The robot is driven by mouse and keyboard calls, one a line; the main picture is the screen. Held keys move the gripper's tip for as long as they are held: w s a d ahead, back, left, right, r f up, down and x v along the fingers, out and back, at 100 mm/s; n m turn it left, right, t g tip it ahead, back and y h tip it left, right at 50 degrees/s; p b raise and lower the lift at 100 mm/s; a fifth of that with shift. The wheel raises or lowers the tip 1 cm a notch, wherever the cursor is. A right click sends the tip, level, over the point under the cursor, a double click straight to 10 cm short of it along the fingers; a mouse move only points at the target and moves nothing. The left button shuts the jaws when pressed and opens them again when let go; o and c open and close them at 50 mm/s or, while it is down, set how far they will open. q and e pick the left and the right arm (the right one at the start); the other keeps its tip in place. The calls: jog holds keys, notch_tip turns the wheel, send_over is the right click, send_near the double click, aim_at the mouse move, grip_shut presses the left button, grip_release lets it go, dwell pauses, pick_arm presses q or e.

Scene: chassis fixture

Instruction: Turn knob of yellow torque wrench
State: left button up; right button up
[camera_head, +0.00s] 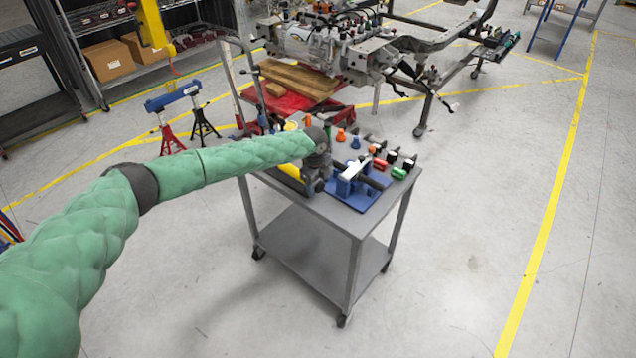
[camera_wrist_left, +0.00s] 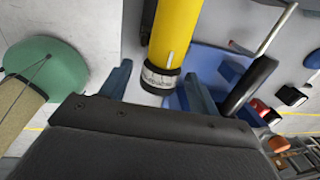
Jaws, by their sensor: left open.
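The yellow torque wrench (camera_head: 290,170) lies near the left edge of the grey cart top, partly hidden behind my left arm. In the left wrist view its yellow body (camera_wrist_left: 178,32) comes down from the top and ends in a knob (camera_wrist_left: 160,79) with a pale marked band and dark rims. My left gripper (camera_head: 317,182) is over the cart beside the wrench. In the left wrist view its two blue-grey fingers (camera_wrist_left: 157,82) stand apart, one on each side of the knob end. I cannot tell whether either finger touches it. My right gripper is out of view.
A blue fixture (camera_head: 360,191) with dark-handled tools stands just right of my left gripper. A vehicle chassis (camera_head: 330,50) is beyond the cart. The floor to the right is clear.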

pick_arm(q)
jog(key=c, duration=1)
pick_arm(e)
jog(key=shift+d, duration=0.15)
pick_arm(q)
jog(key=shift+o, duration=0.2)
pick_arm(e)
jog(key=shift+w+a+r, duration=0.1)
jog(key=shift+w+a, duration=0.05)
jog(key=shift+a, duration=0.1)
